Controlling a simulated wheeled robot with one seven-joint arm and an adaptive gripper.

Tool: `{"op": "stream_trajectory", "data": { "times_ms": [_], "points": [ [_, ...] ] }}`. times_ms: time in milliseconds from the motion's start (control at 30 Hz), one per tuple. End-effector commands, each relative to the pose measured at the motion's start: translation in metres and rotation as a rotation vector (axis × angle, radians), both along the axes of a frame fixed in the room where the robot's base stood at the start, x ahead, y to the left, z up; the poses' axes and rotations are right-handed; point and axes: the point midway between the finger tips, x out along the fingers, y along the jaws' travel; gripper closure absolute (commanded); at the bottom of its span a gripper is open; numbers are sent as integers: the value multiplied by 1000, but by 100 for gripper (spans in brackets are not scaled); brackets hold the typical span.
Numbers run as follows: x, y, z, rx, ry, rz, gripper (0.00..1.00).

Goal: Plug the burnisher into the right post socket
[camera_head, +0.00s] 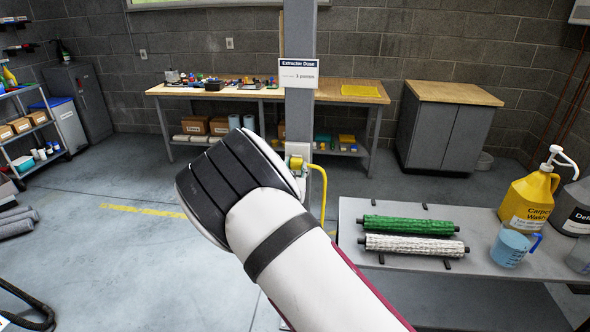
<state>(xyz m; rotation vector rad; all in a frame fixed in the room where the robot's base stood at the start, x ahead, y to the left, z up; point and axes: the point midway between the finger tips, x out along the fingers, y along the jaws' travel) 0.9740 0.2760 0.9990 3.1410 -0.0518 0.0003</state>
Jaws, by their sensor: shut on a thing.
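A grey post (299,120) stands in the middle of the view. A yellow plug (296,162) with a yellow cord (324,188) sits at the post, low on its front. The cord loops right and hangs down behind my arm. I cannot tell whether this plug is the burnisher's or how far it is seated. The sockets on the post are mostly hidden by my arm, so left and right cannot be told apart. My white and black arm crosses the centre, its end just left of the plug. My gripper's fingers are hidden. No burnisher body can be made out.
A grey bench (490,250) at right holds a green roller (408,224), a white roller (415,245), a blue jug (510,247) and a yellow bottle (528,197). A workbench (215,90) and a cabinet (445,125) stand behind. Floor at left is mostly clear.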

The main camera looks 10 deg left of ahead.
Motion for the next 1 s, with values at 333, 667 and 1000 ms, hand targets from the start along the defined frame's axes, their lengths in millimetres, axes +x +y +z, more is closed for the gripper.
{"op": "stream_trajectory", "data": {
  "times_ms": [333,667,1000],
  "points": [
    [0,0,0,0,0,-1,44],
    [-14,1,-1,0,2,1,44],
    [-81,3,0,0,3,1,44]
  ]
}}
